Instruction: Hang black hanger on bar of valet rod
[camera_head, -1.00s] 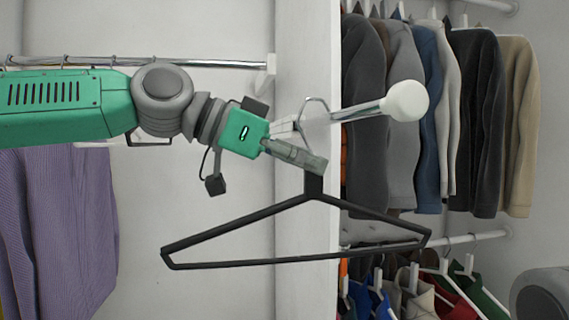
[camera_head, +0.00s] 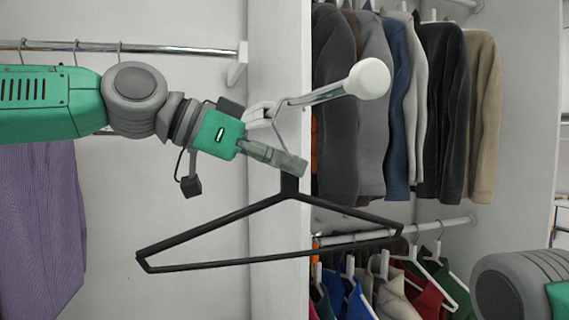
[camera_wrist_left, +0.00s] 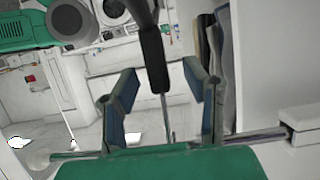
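The black hanger (camera_head: 215,216) hangs level below my left gripper (camera_head: 275,158), its metal hook (camera_head: 280,125) rising to the valet rod (camera_head: 318,96). The hook's curve appears to lie over the bar, but the gripper partly hides that spot. The valet rod is a short metal bar with a white round knob, jutting from the white panel. In the left wrist view my left gripper (camera_wrist_left: 158,92) has its fingers wide apart, with the hanger's black neck (camera_wrist_left: 153,62) between them and space on both sides. My right gripper is out of view.
The white panel edge (camera_head: 280,230) stands behind the hanger. Jackets (camera_head: 405,100) hang at the right, with colourful clothes (camera_head: 385,285) below them. A purple garment (camera_head: 40,220) hangs at left under a metal rail (camera_head: 170,49).

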